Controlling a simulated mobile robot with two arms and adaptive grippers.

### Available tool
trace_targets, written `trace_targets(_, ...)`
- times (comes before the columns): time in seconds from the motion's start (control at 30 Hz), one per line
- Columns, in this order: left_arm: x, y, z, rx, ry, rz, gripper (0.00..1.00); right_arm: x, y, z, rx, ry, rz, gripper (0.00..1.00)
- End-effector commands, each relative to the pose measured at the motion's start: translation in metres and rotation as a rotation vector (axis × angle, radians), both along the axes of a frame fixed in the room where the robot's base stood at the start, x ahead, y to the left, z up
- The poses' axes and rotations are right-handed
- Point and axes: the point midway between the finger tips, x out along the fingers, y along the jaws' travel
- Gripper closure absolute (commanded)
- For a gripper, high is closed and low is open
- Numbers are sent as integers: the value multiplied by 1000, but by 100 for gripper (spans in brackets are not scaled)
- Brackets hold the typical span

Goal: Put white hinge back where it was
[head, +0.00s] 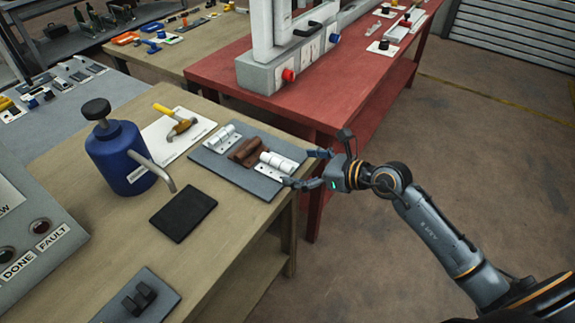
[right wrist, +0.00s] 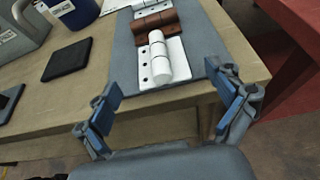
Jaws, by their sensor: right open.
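Two white hinges and one brown hinge lie in a row on a grey mat (head: 203,160). The nearer white hinge (head: 278,162) is at the mat's right end in the head view. It also shows in the right wrist view (right wrist: 162,66), lying flat beside the brown hinge (head: 247,150). The other white hinge (head: 219,137) is at the far left end of the row. My right gripper (head: 303,168) is open and empty at the mat's right edge, its fingers spread to either side of the nearer white hinge's end. My left gripper is not in view.
On the same wooden table are a blue oil can (head: 122,160), a black pad (head: 183,214) and a yellow-handled tool (head: 178,122) on a white sheet. A red table (head: 350,88) with a white machine stands behind. Open floor lies to the right.

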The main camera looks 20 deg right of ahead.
Motion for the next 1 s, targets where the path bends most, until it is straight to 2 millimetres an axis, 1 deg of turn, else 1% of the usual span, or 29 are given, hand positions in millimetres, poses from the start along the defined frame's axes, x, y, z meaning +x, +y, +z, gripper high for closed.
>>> trace_targets(0.03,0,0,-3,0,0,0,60,-10,-7,2,-6,1,3,6)
trace_targets(0.1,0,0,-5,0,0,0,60,-21,-16,7,-6,2,0,6)
trace_targets(0.2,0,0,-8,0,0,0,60,-35,-25,15,-5,2,3,6)
trace_targets(0.3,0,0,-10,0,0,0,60,-44,-34,20,-3,2,0,6)
trace_targets(0.5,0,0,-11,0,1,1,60,-52,-39,26,0,1,2,6)
trace_targets(0.73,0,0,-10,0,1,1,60,-52,-40,25,15,8,-4,6)
trace_targets(0.8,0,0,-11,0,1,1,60,-49,-42,16,82,42,-29,6)
trace_targets(0.87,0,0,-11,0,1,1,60,-44,-47,-1,200,101,-79,6)
trace_targets(0.97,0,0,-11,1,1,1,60,-33,-61,-49,520,259,-237,6)
trace_targets(1.0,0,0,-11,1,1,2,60,-31,-71,-77,677,337,-331,6)
